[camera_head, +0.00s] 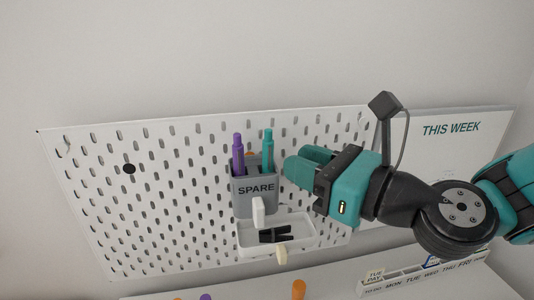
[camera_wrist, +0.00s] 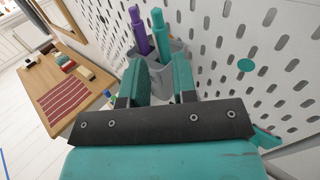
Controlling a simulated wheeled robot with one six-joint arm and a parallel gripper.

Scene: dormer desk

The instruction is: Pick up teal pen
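The teal pen (camera_head: 267,146) stands upright in the grey cup marked SPARE (camera_head: 253,197), which hangs on the pegboard. A purple pen (camera_head: 238,156) stands to its left in the same cup. In the wrist view the teal pen (camera_wrist: 160,30) and the purple pen (camera_wrist: 138,30) rise from the grey cup (camera_wrist: 172,58) beyond the fingers. My gripper (camera_head: 298,162) is to the right of the cup, its teal fingers pointing left. In the wrist view my gripper (camera_wrist: 165,78) has its fingers apart with nothing between them. The lower parts of the pens are hidden in the cup.
The white pegboard (camera_head: 90,190) backs the cup. A white tray (camera_head: 300,229) with black clips (camera_head: 274,234) hangs below it. A THIS WEEK board (camera_head: 448,145) is at the right. A wooden desk (camera_wrist: 58,92) with a red striped cloth (camera_wrist: 74,101) lies left in the wrist view.

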